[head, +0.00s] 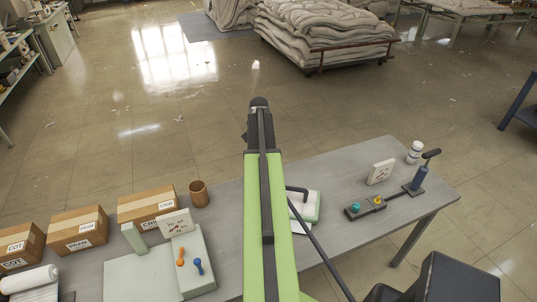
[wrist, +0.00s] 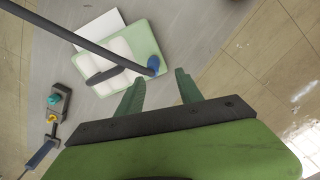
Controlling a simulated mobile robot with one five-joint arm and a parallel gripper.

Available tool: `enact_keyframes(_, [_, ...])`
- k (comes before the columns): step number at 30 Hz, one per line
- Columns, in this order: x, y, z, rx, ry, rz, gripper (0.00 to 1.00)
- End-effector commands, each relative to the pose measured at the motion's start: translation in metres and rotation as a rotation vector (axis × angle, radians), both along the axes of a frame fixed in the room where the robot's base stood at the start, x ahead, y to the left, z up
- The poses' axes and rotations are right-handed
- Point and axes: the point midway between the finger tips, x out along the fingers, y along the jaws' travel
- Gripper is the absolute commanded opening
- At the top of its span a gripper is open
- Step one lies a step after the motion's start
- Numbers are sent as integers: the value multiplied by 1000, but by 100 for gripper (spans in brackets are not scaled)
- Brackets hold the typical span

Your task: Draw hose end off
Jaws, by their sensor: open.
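A small black block (head: 366,208) with a teal knob sits on the right part of the grey table. A yellow fitting (head: 379,202) is at its right end, with a short dark hose (head: 396,195) running to an upright blue hand pump (head: 419,180). The yellow fitting (wrist: 51,119) also shows in the wrist view, left of my fingers and apart from them; how it is seated is too small to tell. My gripper (head: 259,103) is raised past the table's far edge in the head view. In the wrist view my gripper (wrist: 159,82) is open and empty.
A green-and-white pad (head: 313,208) with a dark handle lies beside my arm. A thin dark rod (wrist: 80,38) crosses it, with a blue piece (wrist: 154,65) at its end. A picture card (head: 381,172) and white bottle (head: 415,153) stand behind the block. Cardboard boxes (head: 80,232) stand left.

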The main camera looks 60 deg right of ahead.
Motion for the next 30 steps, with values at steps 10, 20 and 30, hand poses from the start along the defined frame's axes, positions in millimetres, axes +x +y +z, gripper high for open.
enact_keyframes(10, [-22,-22,-3,2,1,-64,43])
enact_keyframes(20, [-22,-22,-52,2,1,-63,43])
enact_keyframes(30, [-22,-22,-122,2,1,-63,43])
